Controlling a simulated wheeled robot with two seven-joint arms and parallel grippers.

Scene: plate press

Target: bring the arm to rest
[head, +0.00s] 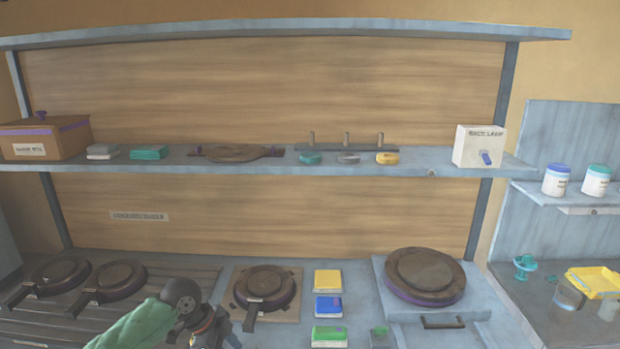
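My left arm comes in from the bottom left with a green sleeve and a dark round joint. My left gripper (222,332) is at its end, low in the picture, in front of the dark round plate with a handle (268,284) on a tan board (241,275). The gripper is small and partly cut off by the bottom edge, so I cannot tell whether it is open or shut, or whether it touches anything. My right gripper is not in view. A dark round press-like plate (425,270) lies on a blue-grey base (465,312) with a front handle at the right.
Two more handled round plates (50,275) (108,280) lie on the left slatted counter. Yellow, blue and green blocks (328,281) stand mid-counter. The shelf (390,163) above holds a brown box (45,138), a white box (479,146) and small pieces. Jars (556,180) and a yellow tray (597,281) are far right.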

